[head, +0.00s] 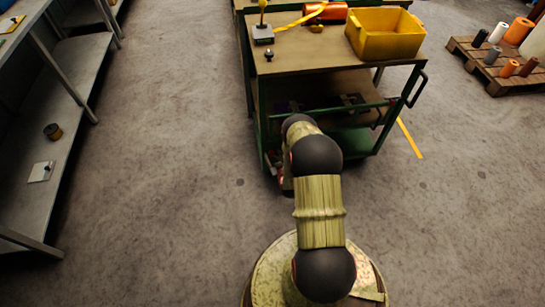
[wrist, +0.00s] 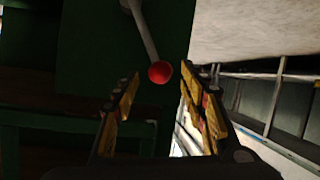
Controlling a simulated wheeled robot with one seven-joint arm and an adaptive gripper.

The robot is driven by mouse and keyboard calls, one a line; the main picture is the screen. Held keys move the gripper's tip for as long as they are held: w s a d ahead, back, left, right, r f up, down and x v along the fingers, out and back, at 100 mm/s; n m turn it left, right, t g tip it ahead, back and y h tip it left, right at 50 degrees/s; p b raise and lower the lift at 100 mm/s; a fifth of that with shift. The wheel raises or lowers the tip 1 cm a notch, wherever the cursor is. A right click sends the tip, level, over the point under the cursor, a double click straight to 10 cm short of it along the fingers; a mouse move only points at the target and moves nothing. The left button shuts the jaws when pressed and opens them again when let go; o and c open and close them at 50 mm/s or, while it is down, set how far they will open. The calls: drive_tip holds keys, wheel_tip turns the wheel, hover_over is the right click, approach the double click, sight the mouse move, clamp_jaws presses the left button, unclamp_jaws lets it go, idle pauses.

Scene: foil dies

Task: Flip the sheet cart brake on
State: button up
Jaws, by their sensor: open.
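The sheet cart (head: 318,52) stands ahead in the head view, with a green frame and a tan top. In the wrist view, a thin grey lever (wrist: 142,32) with a red ball knob (wrist: 160,72) shows against a dark green panel (wrist: 90,40). I take it for the brake lever. My gripper (wrist: 161,75) is open, with yellow, worn finger pads. The knob appears between the fingertips; whether it is level with them in depth I cannot tell. In the head view my arm hides the lever and most of my gripper, low at the cart's near left corner.
A yellow bin (head: 385,42), an orange roll (head: 327,11) and a small yellow-knobbed device (head: 263,35) sit on the cart. A grey shelf (head: 75,105) stands left. A pallet (head: 500,70) with rolls is at right. The floor (head: 170,120) between shelf and cart is clear.

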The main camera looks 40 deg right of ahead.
drive_tip(key=shift+b+x, duration=0.3)
drive_tip(key=shift+x, duration=0.85)
drive_tip(key=shift+c, duration=1.2)
clamp_jaws()
